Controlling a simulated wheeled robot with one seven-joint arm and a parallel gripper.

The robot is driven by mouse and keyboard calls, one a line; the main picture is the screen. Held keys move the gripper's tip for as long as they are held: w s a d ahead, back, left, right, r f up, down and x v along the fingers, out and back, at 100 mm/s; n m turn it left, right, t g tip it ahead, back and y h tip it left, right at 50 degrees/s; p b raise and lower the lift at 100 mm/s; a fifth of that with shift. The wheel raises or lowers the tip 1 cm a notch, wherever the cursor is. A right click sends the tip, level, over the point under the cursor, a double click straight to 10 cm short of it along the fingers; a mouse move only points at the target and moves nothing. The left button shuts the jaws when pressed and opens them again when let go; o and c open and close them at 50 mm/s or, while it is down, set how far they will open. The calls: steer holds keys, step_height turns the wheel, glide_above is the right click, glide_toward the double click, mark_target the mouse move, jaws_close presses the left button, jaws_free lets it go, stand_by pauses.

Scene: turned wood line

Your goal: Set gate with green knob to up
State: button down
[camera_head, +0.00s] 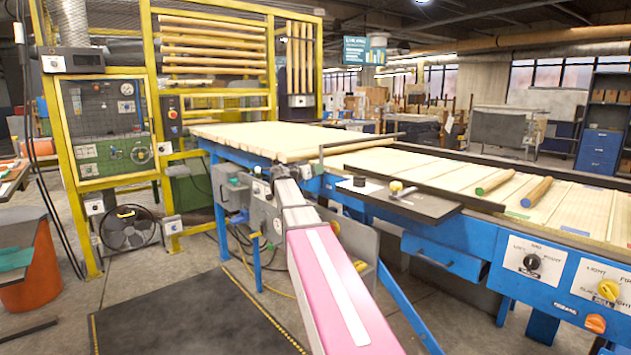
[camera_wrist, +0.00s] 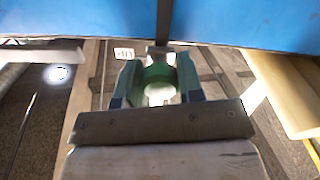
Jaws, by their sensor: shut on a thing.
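In the wrist view, my gripper (camera_wrist: 158,84) is shut on a round green knob (camera_wrist: 157,71), with one dark teal finger on each side of it. The knob has a pale middle and sits in front of a small grey fitting under a blue beam. The rest of the gate cannot be made out, so I cannot tell its position. In the head view, my pink and grey arm reaches toward the blue frame at the left end of the line. The knob is hidden there behind my arm.
A blue-framed table (camera_head: 245,139) carries pale boards, and a dark shelf (camera_head: 415,203) juts out to the right of my arm. A yellow guard frame (camera_head: 150,110) stands at the left. An orange bin (camera_head: 36,262) and a dark floor mat (camera_head: 190,315) lie at the lower left.

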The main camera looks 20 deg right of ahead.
steer(key=shift+r, duration=0.35)
steer(key=c, duration=0.8)
jaws_free()
steer(key=shift+o, duration=0.2)
steer(key=shift+f, duration=0.1)
steer(key=v, duration=1)
steer(key=shift+a, duration=0.4)
steer(key=shift+s, duration=0.15)
